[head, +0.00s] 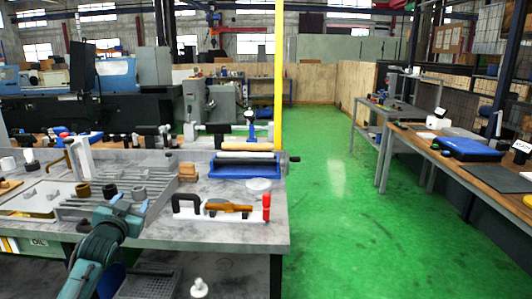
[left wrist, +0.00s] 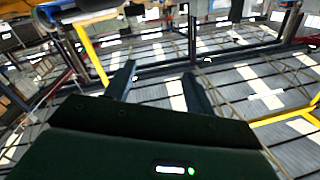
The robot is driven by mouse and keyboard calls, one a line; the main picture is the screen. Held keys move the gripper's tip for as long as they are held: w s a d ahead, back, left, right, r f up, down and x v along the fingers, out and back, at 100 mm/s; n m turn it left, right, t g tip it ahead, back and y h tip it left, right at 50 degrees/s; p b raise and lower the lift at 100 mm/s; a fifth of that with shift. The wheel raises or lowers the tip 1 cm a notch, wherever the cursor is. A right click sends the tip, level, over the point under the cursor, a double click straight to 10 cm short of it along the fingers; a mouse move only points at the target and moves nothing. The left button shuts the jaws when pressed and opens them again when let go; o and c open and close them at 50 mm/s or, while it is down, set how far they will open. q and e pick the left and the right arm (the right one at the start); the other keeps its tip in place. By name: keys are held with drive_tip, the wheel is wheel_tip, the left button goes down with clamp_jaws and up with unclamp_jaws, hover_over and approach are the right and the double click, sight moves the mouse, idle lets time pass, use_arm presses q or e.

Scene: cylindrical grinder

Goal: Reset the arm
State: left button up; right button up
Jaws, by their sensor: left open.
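My left arm comes in from the lower left in the head view. Its gripper (head: 128,206) is over the front left part of the grey workbench (head: 225,240), by a ribbed grey rack (head: 85,208). In the left wrist view the two dark fingers of the left gripper (left wrist: 158,85) stand apart with nothing between them. Behind them are the roof beams and bright roof panels, so the wrist camera looks upward. My right gripper is in neither view.
On the bench are a blue tray with rollers (head: 245,170), a white board with a black handle (head: 188,203) and a red-handled tool (head: 266,205). A yellow post (head: 278,75) rises behind. The green floor (head: 335,220) is clear. A wooden table (head: 480,178) stands right.

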use_arm(q)
drive_tip(key=s+d+f+g+h, duration=0.2)
drive_tip(key=s+d+f, duration=0.4)
drive_tip(key=s+f, duration=0.3)
drive_tip(key=s+d+f+g+h, duration=0.1)
drive_tip(key=s+d+f+g, duration=0.1)
drive_tip(key=s+d+f, duration=0.7)
drive_tip(key=s+d+f+g, duration=0.1)
drive_tip(key=s+d+f, duration=0.1)
drive_tip(key=s, duration=0.5)
drive_tip(key=s+d+f+g+h, duration=0.1)
drive_tip(key=s+d+f, duration=0.1)
drive_tip(key=s+f, duration=0.2)
drive_tip(key=s+d+f+g+h, duration=0.1)
drive_tip(key=s+d+f, duration=0.1)
drive_tip(key=s, duration=0.8)
drive_tip(key=shift+s+d+f, duration=0.2)
drive_tip(key=shift+s+f, duration=0.15)
drive_tip(key=shift+f, duration=0.3)
